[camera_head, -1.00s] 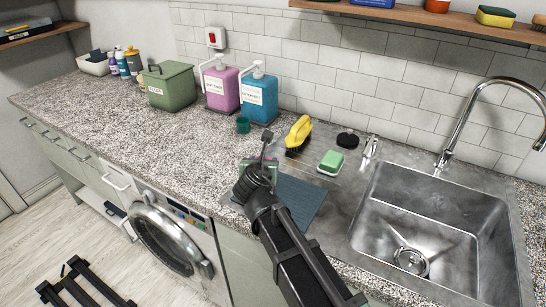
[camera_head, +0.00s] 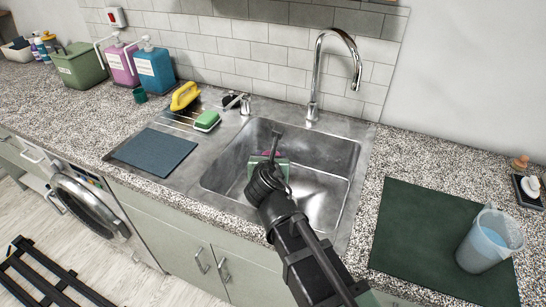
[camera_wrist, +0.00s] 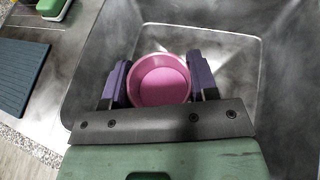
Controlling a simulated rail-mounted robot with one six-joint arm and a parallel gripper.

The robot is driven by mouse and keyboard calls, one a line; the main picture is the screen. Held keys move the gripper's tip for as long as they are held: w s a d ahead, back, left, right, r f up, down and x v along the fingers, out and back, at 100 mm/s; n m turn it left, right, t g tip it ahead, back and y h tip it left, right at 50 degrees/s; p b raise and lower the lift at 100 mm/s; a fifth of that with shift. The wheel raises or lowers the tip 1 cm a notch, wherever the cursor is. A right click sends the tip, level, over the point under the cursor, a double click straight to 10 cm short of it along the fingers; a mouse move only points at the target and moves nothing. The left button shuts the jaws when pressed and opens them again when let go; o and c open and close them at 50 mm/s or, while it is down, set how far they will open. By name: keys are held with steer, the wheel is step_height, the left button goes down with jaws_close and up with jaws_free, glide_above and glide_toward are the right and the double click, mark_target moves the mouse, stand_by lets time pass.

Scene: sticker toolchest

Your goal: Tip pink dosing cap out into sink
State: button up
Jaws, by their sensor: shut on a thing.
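The pink dosing cap (camera_wrist: 160,80) is held between the two purple finger pads of my gripper (camera_wrist: 158,88) in the wrist view. Its open side faces the wrist camera; I cannot tell whether liquid is in it. The sink's drain is hidden behind my arm.
The chrome faucet (camera_head: 312,100) arches behind the sink. On the right, a translucent jug (camera_head: 488,240) stands on a green mat (camera_head: 420,225).

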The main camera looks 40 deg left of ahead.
steer(key=shift+a, duration=0.2)
steer(key=shift+a+f, duration=0.1)
steer(key=shift+f, duration=0.1)
steer(key=f+m+g, duration=0.1)
steer(key=g, duration=0.1)
steer(key=f+m+g+p, duration=0.1)
steer(key=f+g, duration=0.1)
steer(key=shift+s+f+g, duration=0.2)
steer(key=shift+f+g, duration=0.05)
steer(key=shift+g, duration=0.05)
steer(key=shift+w+r+m+g+p, duration=0.15)
steer(key=shift+r+m+g+p, duration=0.1)
steer(key=shift+m+g+p, duration=0.5)
steer(key=m+g, duration=0.1)
steer(key=g, duration=0.1)
steer(key=w+m+g+y, duration=0.1)
steer(key=g, duration=0.2)
steer(key=shift+f+g, duration=0.2)
steer(key=shift+g, duration=0.15)
steer(key=g, duration=0.1)
steer(key=m+g+y+b, duration=0.1)
steer(key=shift+w+m+g+b, duration=0.25)
steer(key=shift+g+b, duration=0.05)
steer(key=shift+r+m+g+y+b, duration=0.1)
steer(key=shift+m+g+y+b, duration=0.45)
steer(key=shift+g+b, duration=0.35)
steer(key=shift+w+d+r+m+g+y, duration=0.1)
steer(key=shift+d+r+m+g+y, duration=0.2)
steer(key=shift+g, duration=0.4)
steer(key=shift+r, duration=0.1)
